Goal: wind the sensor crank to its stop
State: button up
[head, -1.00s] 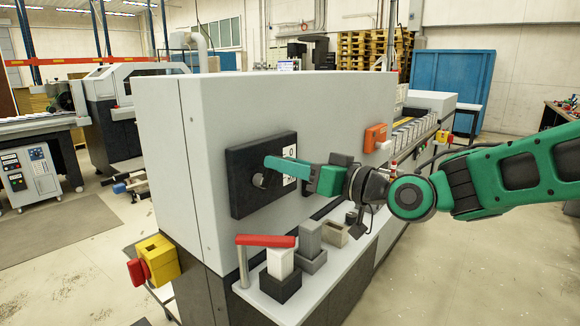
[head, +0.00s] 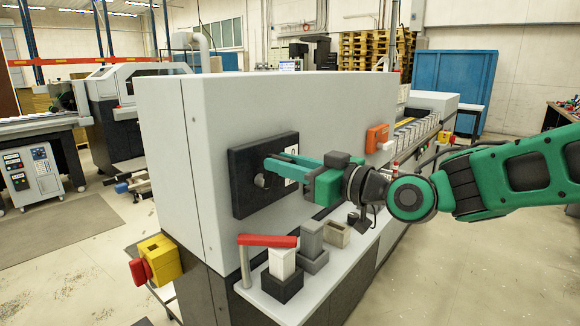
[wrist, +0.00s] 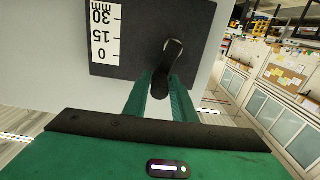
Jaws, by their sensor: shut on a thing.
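The sensor crank (wrist: 172,62) is a small black lever on a round pivot, on a dark square plate (wrist: 136,58) with a white scale marked 0, 15 and 30 mm. In the head view the plate (head: 243,207) is on the grey machine's front, and my gripper partly covers the crank. My green gripper (wrist: 161,84) is shut on the crank's free end, one finger on each side. In the head view my gripper (head: 272,168) reaches the plate from the right. Whether the crank is at its stop cannot be told.
Below the plate, a shelf carries a red-handled lever (head: 266,241) and several small blocks. An orange box (head: 377,137) is on the machine face to the right of my gripper. A yellow box with a red knob (head: 160,258) is at the lower left corner.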

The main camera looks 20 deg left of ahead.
jog(key=n, duration=0.1)
jog(key=s+n, duration=0.1)
jog(key=n, duration=0.1)
jog(key=s+n, duration=0.1)
jog(key=n, duration=0.1)
jog(key=shift+a+f, duration=0.1)
jog(key=shift+a, duration=0.3)
jog(key=shift+c, duration=0.2)
jog(key=n, duration=0.1)
jog(key=s+n, duration=0.1)
jog(key=n, duration=0.1)
jog(key=f+n, duration=0.1)
jog(key=n, duration=0.1)
jog(key=shift+s+a, duration=0.35)
jog(key=n, duration=0.2)
jog(key=s+f+n, duration=0.1)
jog(key=n, duration=0.1)
jog(key=shift+a+f+n, duration=0.15)
jog(key=shift+a+n, duration=0.05)
jog(key=shift+n, duration=0.1)
grip_shut()
jog(key=shift+s+a+f+n, duration=0.1)
jog(key=shift+f+n, duration=0.25)
jog(key=shift+n, duration=0.6)
jog(key=shift+s+f+n, duration=0.15)
jog(key=shift+f+n, duration=0.2)
jog(key=shift+n, duration=0.55)
jog(key=shift+s+a+f+n, duration=0.1)
jog(key=shift+f+n, duration=0.25)
jog(key=shift+n, duration=0.6)
